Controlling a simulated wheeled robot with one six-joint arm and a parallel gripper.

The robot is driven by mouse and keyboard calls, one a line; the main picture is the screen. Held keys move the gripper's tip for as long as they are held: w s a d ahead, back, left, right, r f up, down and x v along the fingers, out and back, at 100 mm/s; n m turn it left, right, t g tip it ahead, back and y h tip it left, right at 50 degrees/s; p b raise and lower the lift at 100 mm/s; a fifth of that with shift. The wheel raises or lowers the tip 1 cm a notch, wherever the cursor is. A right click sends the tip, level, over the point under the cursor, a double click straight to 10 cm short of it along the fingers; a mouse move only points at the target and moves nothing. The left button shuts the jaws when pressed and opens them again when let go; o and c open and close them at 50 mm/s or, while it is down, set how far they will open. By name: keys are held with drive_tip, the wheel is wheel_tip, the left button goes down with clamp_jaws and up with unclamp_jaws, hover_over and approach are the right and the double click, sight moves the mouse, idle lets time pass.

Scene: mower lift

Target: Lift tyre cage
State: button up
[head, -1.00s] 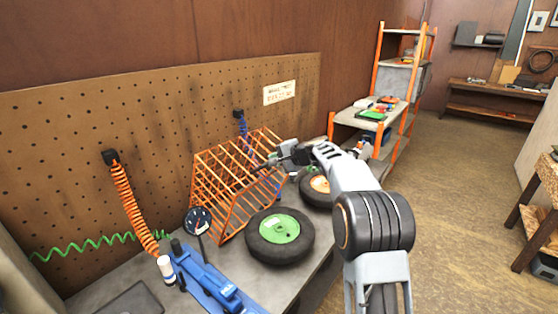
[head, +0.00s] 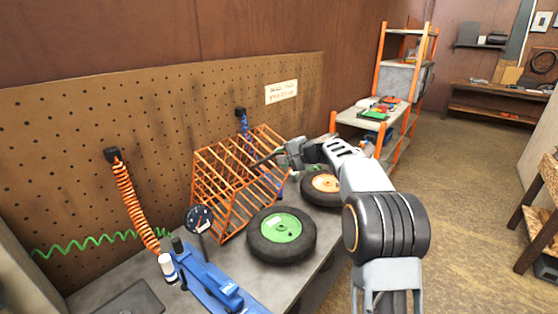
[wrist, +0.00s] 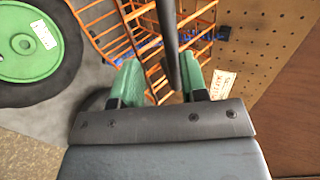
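The orange wire tyre cage (head: 212,185) stands on the grey bench against the pegboard. A dark bar (head: 264,159) sticks out from its side toward my gripper (head: 284,156). In the wrist view the dark bar (wrist: 169,38) runs between the green fingertips of my gripper (wrist: 160,80), closer to the right one. A gap shows on its left, so the gripper is open around the bar. The orange cage wires (wrist: 112,30) show behind. How the bar joins the cage is not clear.
A green-hubbed tyre (head: 281,235) lies in front of the cage, and an orange-hubbed tyre (head: 322,187) lies right of it below my arm. A blue tool (head: 215,285) and a dial gauge (head: 200,219) are at the front left. An orange shelf rack (head: 380,120) stands behind.

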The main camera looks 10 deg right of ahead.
drive_tip(key=b+v, duration=0.2)
drive_tip(key=v, duration=0.9)
drive_tip(key=shift+s, duration=0.25)
drive_tip(key=shift+d, duration=0.1)
